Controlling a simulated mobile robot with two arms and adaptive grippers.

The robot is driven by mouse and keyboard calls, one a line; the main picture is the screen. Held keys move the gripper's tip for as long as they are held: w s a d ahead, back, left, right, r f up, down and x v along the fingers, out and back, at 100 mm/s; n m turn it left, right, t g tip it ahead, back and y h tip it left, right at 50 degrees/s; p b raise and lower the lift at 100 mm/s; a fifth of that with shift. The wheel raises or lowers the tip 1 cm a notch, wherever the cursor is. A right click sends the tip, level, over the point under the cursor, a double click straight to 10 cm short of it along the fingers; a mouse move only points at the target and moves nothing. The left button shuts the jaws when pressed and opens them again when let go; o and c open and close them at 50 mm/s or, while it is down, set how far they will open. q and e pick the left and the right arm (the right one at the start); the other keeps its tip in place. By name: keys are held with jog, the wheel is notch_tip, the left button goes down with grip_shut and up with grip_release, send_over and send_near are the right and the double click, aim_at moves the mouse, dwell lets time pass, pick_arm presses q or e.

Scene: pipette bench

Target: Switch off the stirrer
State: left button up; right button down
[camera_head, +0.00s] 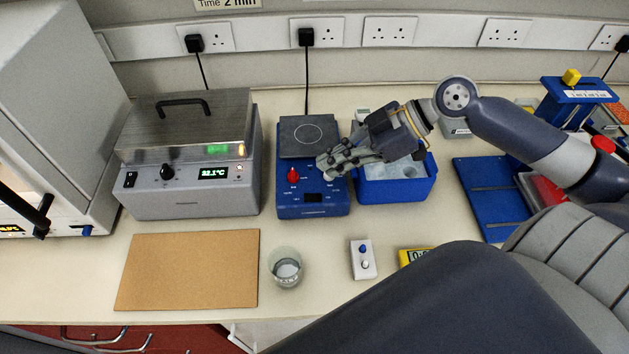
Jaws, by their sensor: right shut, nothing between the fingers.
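The stirrer (312,199) is a blue box with a grey square top plate (306,122) marked with a white circle. My right gripper (326,169) is shut and empty. It reaches in from the right over the stirrer's front right part, with its fingertips just right of the red knob. I cannot tell whether the fingers touch the stirrer. The gripper hides part of the panel and plate edge. My left gripper is not in view.
A water bath (190,187) with a metal lid stands left of the stirrer. A blue tub (398,188) stands close on its right. In front lie a cork mat (187,270), a glass beaker (286,267), a small white switch box (363,259) and a yellow timer (412,255).

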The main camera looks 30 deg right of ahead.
aim_at(314, 196)
jog(key=x, duration=0.4)
jog(key=shift+a+p, duration=0.15)
jog(key=shift+p, duration=0.25)
notch_tip(314, 196, down, 3)
jog(key=shift+w+a+f+p, duration=0.1)
jog(key=shift+a+f+p, duration=0.1)
jog(key=shift+p, duration=0.35)
jog(key=shift+f, duration=0.4)
jog(key=shift+f, duration=0.1)
jog(key=shift+a+f+b, duration=0.1)
jog(key=shift+f+b, duration=0.2)
jog(key=shift+b, duration=0.05)
jog(key=shift+a, duration=0.1)
